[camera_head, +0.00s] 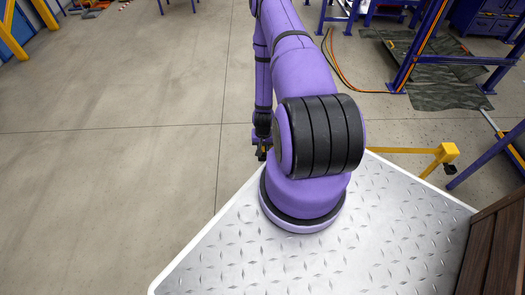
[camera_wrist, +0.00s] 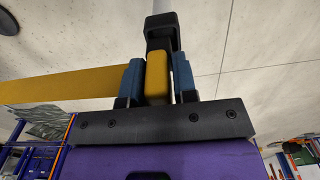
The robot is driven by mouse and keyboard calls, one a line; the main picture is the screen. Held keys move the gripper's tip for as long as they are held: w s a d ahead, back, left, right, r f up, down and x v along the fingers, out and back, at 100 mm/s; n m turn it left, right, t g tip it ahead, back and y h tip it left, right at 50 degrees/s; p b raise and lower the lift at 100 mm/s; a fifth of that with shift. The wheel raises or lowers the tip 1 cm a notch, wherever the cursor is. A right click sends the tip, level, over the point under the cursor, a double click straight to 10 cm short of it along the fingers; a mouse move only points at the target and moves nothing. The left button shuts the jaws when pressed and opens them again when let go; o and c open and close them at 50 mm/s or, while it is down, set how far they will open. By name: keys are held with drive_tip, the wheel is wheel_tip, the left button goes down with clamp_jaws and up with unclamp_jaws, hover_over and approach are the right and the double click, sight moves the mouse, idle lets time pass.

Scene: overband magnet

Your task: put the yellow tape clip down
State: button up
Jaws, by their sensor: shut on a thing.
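The yellow tape clip (camera_wrist: 156,80) is a small block with rounded edges, clamped between the two blue finger pads of my gripper (camera_wrist: 156,82) in the wrist view. A dark part rises right behind it; I cannot tell whether that belongs to the clip. In the head view my gripper (camera_head: 262,150) hangs at the left of my arm, small and dark. The clip is too small and covered there to make out well.
A yellow bar (camera_wrist: 55,87) runs in from the left behind my fingers. Bare concrete floor (camera_head: 110,170) lies open at the left. A yellow rail (camera_head: 441,156) stands at the right, near blue-purple frames (camera_head: 415,55). A dark patterned mat (camera_head: 445,92) lies among them.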

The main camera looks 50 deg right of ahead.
drive_tip(key=shift+w+f, duration=0.15)
drive_tip(key=shift+f, duration=0.75)
drive_tip(key=shift+w+f, duration=0.1)
drive_tip(key=shift+f, duration=0.8)
drive_tip(key=o, duration=0.9)
drive_tip(key=shift+f, duration=0.1)
